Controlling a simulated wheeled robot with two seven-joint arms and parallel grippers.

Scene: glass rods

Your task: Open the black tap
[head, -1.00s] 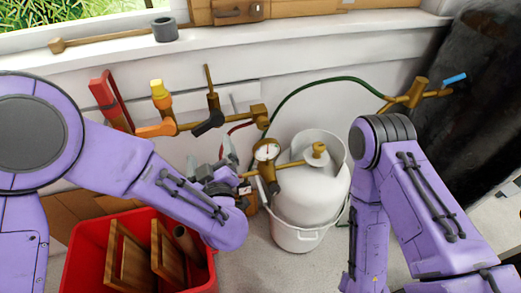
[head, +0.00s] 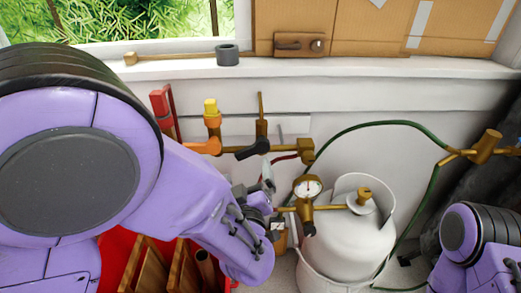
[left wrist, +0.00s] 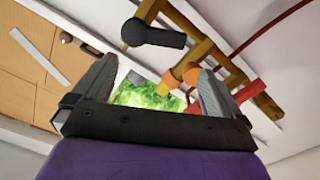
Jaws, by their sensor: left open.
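The black tap (head: 253,149) is a dark lever on the brass pipework along the white wall. In the left wrist view the black tap (left wrist: 150,33) lies above and beyond the fingers, apart from them. My left gripper (head: 254,181) is below the tap in the head view, left of the pressure gauge. It also shows in the left wrist view (left wrist: 155,70), with its two grey fingers spread and nothing between them. My right arm shows only at the right edge; its gripper is out of view.
An orange tap (head: 204,146) and a yellow-topped valve (head: 211,110) sit left of the black tap. A gauge (head: 307,188) and a white gas cylinder (head: 350,235) stand right of my left gripper. A red crate (head: 112,250) with wooden boards is below my arm.

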